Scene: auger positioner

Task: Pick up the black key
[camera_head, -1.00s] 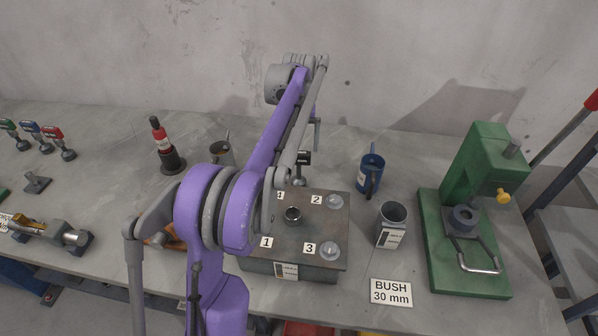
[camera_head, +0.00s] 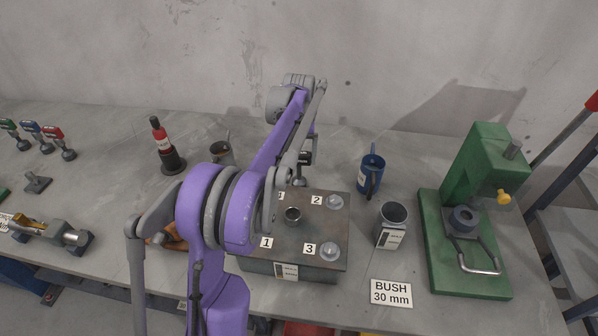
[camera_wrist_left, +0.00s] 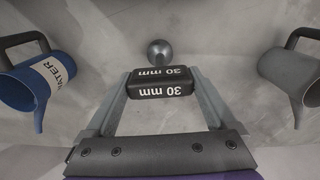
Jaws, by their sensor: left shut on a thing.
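The black key (camera_head: 304,158) stands behind the steel block; its black head is marked 30 mm and a round grey ball end shows below it. In the left wrist view the black head (camera_wrist_left: 160,84) sits between the two fingers of my left gripper (camera_wrist_left: 163,88), with the ball end beyond it. My left gripper (camera_head: 307,152) is shut on the black head. Whether the ball end touches the table is hard to tell. My right gripper is not in view.
The steel block (camera_head: 317,233) with numbered positions stands in front. A blue water jug (camera_head: 370,173), a grey can (camera_head: 392,224) and a green press (camera_head: 430,225) stand to the right. A grey jug (camera_head: 221,154) and red-topped bottle (camera_head: 162,140) stand left.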

